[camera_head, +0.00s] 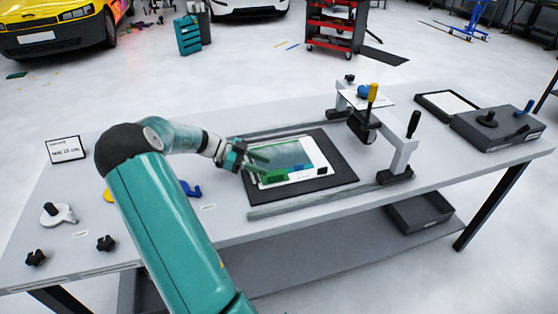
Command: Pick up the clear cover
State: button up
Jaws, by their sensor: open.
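A clear, green-tinted sheet that looks like the clear cover (288,153) lies on a white panel (308,172), which rests on a black mat (340,166) on the grey table. My gripper (262,165) is over the left edge of the panel, with its fingers pointing right towards the sheet. It is open, and I see nothing held in it. I cannot tell whether the fingers touch the sheet. A green block (275,177) shows at the panel's near left, just below the fingers. My wrist hides some of the mat's left side.
A grey gantry (402,150) with a yellow-handled tool (373,93) stands right of the mat. Rails run along the mat's far and near sides. A grey box (490,128) sits at the far right. Black knobs (106,243) and a label sign (66,149) are at the left.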

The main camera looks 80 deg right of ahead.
aim_at(275, 179)
jog(key=x, duration=0.5)
jog(key=shift+s+a+f, duration=0.3)
jog(key=shift+f, duration=0.05)
grip_shut()
